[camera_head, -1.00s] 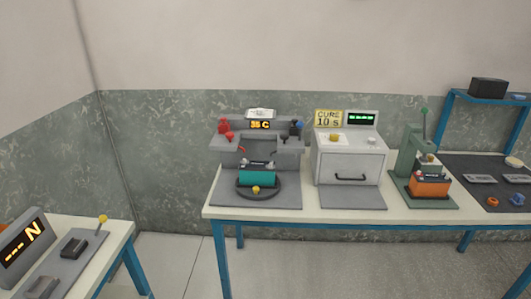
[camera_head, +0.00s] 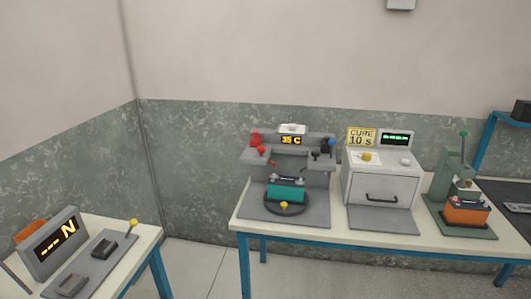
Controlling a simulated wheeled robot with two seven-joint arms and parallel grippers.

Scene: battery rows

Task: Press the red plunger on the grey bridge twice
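The grey bridge (camera_head: 289,152) stands on a grey base plate at the left end of the long table. Red parts (camera_head: 255,140) sit on its left end; at this size I cannot tell for sure which is the plunger. A black part (camera_head: 318,154) and a blue one are on its right end. An amber display (camera_head: 291,140) behind it reads 35 C. A teal battery (camera_head: 286,192) rests on a round dark turntable (camera_head: 289,209) under the bridge's front. Neither of my grippers is in view.
A grey box (camera_head: 382,184) with a CURE 10 s sign stands right of the bridge. Further right is a green press (camera_head: 450,180) with an orange battery (camera_head: 467,214). A second table (camera_head: 140,250) with an N display is at lower left. Bare floor shows between the tables.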

